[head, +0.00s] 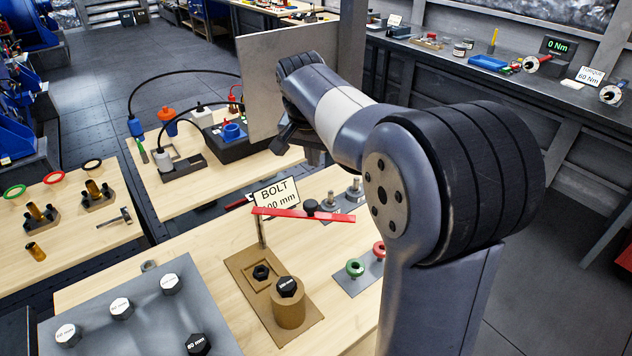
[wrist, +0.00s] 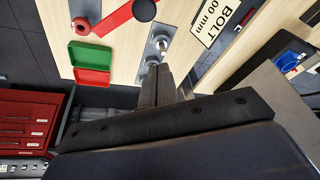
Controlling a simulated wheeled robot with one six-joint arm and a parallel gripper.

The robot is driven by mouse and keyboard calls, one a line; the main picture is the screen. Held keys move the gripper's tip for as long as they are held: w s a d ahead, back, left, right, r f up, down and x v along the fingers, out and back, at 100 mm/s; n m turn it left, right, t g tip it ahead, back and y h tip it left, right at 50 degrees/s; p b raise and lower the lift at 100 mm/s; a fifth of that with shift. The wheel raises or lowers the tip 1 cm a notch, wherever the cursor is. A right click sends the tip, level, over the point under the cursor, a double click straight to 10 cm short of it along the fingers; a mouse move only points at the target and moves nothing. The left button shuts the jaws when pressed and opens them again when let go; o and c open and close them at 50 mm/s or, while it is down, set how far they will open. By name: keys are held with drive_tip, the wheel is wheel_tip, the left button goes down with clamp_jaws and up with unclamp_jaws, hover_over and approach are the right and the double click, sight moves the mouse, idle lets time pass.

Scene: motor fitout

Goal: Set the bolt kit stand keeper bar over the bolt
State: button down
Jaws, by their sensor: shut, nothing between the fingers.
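The red keeper bar (head: 335,217) lies level on top of a thin post (head: 261,233) at its left end and reaches out to the right. A black knob (head: 311,206) stands on the bar. The bolt (head: 289,287), with a black hex head, sits upright in a brown cylinder on the brown stand (head: 248,263); the bar is behind it, not above it. My gripper (head: 283,138) is beyond the bar in the head view, partly hidden by my arm. In the wrist view my gripper (wrist: 159,72) is shut and empty, apart from the bar (wrist: 108,17) and its knob (wrist: 144,9).
A BOLT sign (head: 277,194) stands just behind the bar. Metal studs (head: 354,189) stand to its right. Green and red rings (head: 355,267) sit on a grey plate right of the stand. A grey plate with several hex heads (head: 121,308) is front left. A grey panel (head: 270,80) rises near my gripper.

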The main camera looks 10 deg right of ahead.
drive_tip(key=shift+w+d+r+n, duration=0.15)
drive_tip(key=shift+r+n, duration=0.15)
drive_tip(key=shift+r, duration=0.15)
drive_tip(key=p+x, duration=0.1)
drive_tip(key=x, duration=0.9)
drive_tip(key=s, duration=0.1)
drive_tip(key=s+a, duration=0.1)
drive_tip(key=s+p, duration=0.1)
drive_tip(key=shift+s+a+f, duration=0.15)
drive_tip(key=shift+a+f, duration=0.1)
drive_tip(key=shift+a, duration=0.1)
drive_tip(key=shift+s, duration=0.1)
